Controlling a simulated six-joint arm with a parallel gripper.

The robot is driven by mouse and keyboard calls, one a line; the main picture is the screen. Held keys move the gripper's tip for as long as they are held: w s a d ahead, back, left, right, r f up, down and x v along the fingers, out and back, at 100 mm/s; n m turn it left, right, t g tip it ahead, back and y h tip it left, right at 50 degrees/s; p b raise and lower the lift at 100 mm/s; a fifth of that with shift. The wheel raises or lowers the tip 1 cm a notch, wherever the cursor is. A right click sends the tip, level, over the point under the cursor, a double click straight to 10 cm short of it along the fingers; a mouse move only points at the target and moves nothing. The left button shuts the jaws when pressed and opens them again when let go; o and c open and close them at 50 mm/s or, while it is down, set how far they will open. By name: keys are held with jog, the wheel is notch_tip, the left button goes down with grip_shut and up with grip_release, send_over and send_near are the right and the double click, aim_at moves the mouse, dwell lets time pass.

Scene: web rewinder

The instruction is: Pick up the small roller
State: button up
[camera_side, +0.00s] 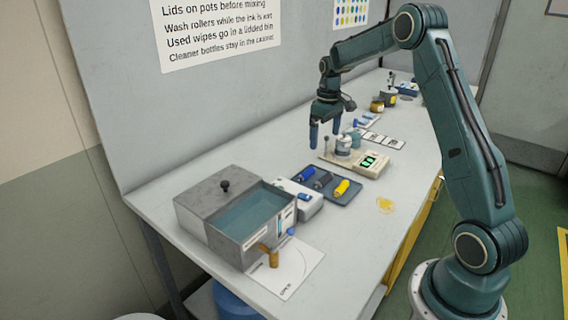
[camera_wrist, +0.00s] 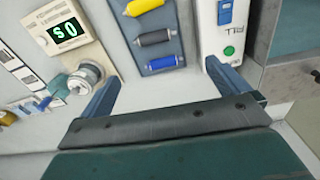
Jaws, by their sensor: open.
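Three small rollers lie side by side on a blue-grey tray (camera_side: 338,199): a blue one (camera_side: 306,174), a dark grey one (camera_side: 322,181) and a yellow one (camera_side: 342,187). I cannot tell which is meant by the small roller. My gripper (camera_side: 325,138) is open and empty, pointing down above the bench, behind the tray in the side view. In the wrist view, the blue roller (camera_wrist: 165,62) shows between the fingertips (camera_wrist: 161,73), with the dark roller (camera_wrist: 156,38) and yellow roller (camera_wrist: 143,6) farther up. The gripper touches none of them.
A grey metal basin (camera_side: 205,213) with a lid stands left of the tray, beside a white box (camera_side: 303,211) with a green button. A yellow spill (camera_side: 386,205) marks the bench.

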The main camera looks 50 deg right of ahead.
jog(key=shift+d+f, duration=0.85)
jog(key=shift+f, duration=0.2)
send_over(324, 177)
jog(key=shift+w+f, duration=0.1)
jog(key=shift+f, duration=4.2)
jog(key=shift+f, duration=2.6)
jog(key=c, duration=0.7)
